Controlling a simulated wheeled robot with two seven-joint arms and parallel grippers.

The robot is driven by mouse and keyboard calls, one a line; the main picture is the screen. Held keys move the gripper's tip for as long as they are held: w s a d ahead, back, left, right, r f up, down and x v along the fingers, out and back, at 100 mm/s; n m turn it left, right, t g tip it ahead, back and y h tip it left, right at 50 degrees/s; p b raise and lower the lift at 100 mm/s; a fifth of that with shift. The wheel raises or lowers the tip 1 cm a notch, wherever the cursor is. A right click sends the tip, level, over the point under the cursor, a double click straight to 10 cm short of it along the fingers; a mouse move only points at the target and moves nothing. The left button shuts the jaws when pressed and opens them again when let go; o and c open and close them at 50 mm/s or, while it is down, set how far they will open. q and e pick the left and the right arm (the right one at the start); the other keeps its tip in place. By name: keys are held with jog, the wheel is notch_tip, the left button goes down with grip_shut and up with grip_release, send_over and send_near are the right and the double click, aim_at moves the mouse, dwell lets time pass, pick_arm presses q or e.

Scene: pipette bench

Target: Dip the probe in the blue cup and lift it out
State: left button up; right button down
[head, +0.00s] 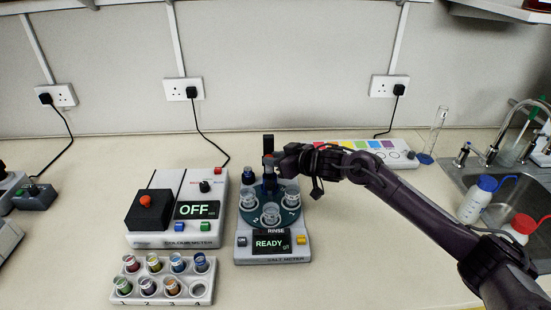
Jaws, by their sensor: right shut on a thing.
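The salt meter (272,257) stands in the middle of the bench, with a dark green turntable (257,213) on top. Clear cups stand around the turntable, among them a front cup (270,214) near the RINSE label. My right gripper (271,162) is over the back of the turntable, shut on a dark upright piece that appears to be the probe (268,143). The probe's lower end is hidden, so I cannot tell whether it is in a cup. My left gripper is out of view.
Left of the salt meter is another meter (152,240) reading OFF. In front of it a white rack (148,300) holds several coloured vials, some blue. A colour-striped panel (400,161) lies behind my right arm. Wash bottles (478,199) and a sink are at right.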

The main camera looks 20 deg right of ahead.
notch_tip(320, 180, up, 6)
jog(key=p, duration=0.5)
jog(key=shift+w+f, duration=0.1)
jog(key=shift+f, duration=0.05)
jog(key=c, duration=1.4)
grip_release()
jog(key=shift+o, duration=0.8)
jog(key=shift+d, duration=0.1)
jog(key=b+v, duration=0.2)
jog(key=v, duration=0.6)
